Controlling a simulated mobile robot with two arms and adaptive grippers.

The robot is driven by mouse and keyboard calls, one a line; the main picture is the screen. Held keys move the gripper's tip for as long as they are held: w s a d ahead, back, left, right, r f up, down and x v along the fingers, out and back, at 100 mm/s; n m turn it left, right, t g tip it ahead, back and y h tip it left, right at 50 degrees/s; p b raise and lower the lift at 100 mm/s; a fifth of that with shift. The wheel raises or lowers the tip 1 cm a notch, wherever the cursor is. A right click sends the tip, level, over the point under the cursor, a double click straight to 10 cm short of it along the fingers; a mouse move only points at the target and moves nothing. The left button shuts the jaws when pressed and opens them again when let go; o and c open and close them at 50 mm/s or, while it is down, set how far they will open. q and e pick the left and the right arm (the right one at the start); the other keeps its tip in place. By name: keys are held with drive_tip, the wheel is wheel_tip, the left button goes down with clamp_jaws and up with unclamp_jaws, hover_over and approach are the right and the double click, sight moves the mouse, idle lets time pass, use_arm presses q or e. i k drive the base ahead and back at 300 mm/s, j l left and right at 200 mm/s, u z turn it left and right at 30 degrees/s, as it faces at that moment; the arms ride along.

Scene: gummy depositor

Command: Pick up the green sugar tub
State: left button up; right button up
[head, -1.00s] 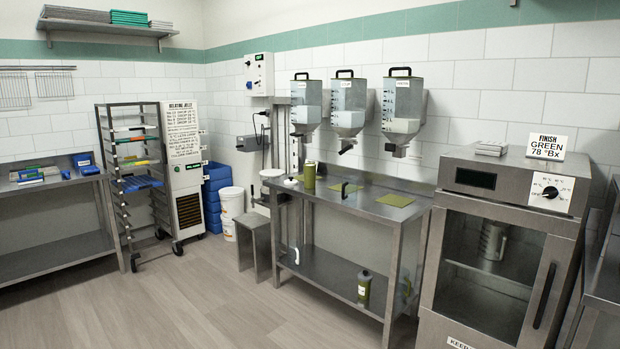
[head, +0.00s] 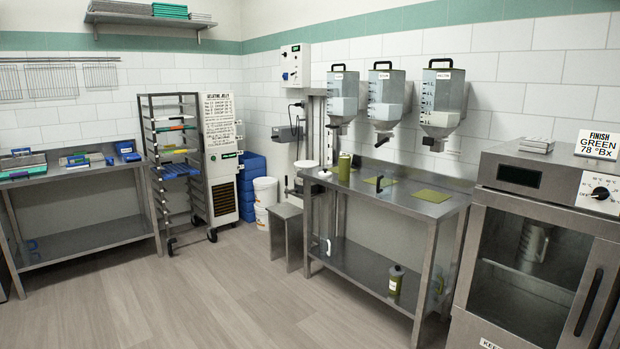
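No tub that I can read as sugar shows clearly. An olive-green cylinder (head: 344,168) stands upright at the far left end of the steel table (head: 440,208). A green bottle (head: 396,280) with a dark cap and a pale label stands upright on that table's lower shelf (head: 362,274). Another greenish container (head: 437,287) shows partly behind the table's front right leg. Labels on these are too small to read. Neither of my grippers is in view.
Three hoppers (head: 443,105) hang above the table. A glass-door cabinet (head: 535,250) stands at right. A wheeled rack (head: 170,140), white buckets (head: 265,190), a low steel stool (head: 286,225) and a left bench (head: 75,237) line the walls. The middle floor is clear.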

sight(344, 161)
drive_tip(key=i, duration=3.9)
drive_tip(key=j, duration=0.15)
